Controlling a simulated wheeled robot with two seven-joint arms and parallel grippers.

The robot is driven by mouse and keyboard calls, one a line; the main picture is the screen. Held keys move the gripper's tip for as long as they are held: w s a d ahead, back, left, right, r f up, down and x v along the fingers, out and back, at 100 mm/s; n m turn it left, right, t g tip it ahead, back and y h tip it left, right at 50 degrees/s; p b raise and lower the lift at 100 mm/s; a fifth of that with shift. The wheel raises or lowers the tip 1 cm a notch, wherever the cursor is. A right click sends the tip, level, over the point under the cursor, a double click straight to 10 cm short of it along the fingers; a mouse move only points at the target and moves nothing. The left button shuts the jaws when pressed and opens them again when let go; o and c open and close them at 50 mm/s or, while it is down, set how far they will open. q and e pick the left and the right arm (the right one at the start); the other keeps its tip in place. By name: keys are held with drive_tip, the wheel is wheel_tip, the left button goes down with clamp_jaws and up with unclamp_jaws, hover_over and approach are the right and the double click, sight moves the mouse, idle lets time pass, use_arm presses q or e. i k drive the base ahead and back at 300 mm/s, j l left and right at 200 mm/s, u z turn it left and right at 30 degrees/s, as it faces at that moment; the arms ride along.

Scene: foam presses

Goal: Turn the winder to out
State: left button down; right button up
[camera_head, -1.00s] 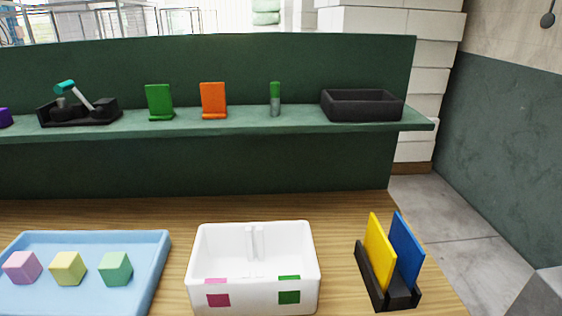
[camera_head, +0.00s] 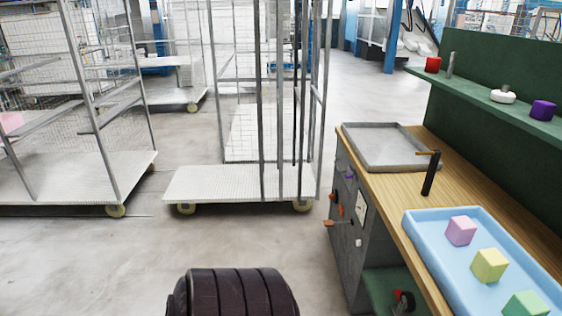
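I cannot tell for sure which thing is the winder. A black upright post with a short tan bar at its top (camera_head: 431,173) stands on the wooden table (camera_head: 404,191), between a grey tray and a blue tray. Small knobs and handles in orange, purple and white (camera_head: 341,210) sit on the table's grey end panel (camera_head: 352,258); they are too small to read any marking. Neither of my grippers is in view.
The grey tray (camera_head: 385,163) is empty. The blue tray (camera_head: 410,223) holds pink, yellow and green blocks. A green shelf (camera_head: 480,94) carries small items. Wire cage trolleys (camera_head: 240,182) stand on the left; open floor (camera_head: 90,262) lies before them.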

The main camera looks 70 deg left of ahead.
sight(335, 196)
drive_tip(key=u, duration=1.95)
drive_tip(key=i+j, duration=0.9)
drive_tip(key=j, duration=0.25)
drive_tip(key=i+j, duration=0.95)
drive_tip(key=j, duration=0.15)
drive_tip(key=z, duration=0.05)
